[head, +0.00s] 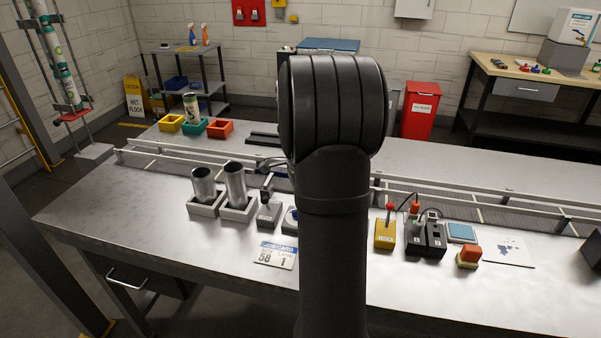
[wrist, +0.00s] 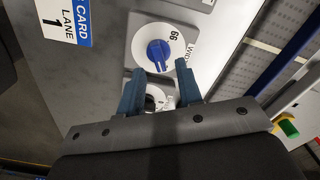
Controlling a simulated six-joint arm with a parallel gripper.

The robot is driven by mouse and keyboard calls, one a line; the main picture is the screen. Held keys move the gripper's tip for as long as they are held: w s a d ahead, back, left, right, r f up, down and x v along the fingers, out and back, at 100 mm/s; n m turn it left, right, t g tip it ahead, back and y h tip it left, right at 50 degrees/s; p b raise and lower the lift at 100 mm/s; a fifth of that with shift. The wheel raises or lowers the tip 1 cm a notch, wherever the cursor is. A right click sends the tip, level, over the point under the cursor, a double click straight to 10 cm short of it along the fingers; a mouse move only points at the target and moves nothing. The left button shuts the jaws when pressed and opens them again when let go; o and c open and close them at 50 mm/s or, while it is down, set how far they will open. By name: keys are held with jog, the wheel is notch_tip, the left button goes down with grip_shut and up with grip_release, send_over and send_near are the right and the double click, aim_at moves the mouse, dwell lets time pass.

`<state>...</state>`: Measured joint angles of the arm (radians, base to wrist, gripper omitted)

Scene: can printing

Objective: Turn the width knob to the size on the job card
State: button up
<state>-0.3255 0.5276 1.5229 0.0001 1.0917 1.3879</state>
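The width knob (wrist: 158,50) is blue and sits on a round white dial marked "66", with part of the word "WIDTH" beside it. My gripper (wrist: 159,69) is open; its two blue fingers are spread, with their tips just short of the knob and to either side of it in the wrist view. I cannot tell whether they touch it. The job card (head: 276,255) lies on the bench and appears to read 58 and lane 1. Its lane part also shows in the wrist view (wrist: 63,22).
Two metal cans (head: 236,185) stand in grey holders left of my arm. A yellow box with a red lever (head: 385,234) and a red button (head: 468,257) stand right. A railed conveyor (head: 480,205) runs behind.

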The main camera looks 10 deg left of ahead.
notch_tip(320, 180, up, 16)
jog(key=shift+f, duration=0.2)
notch_tip(320, 180, down, 18)
jog(key=shift+r, duration=0.25)
dwell(0.6)
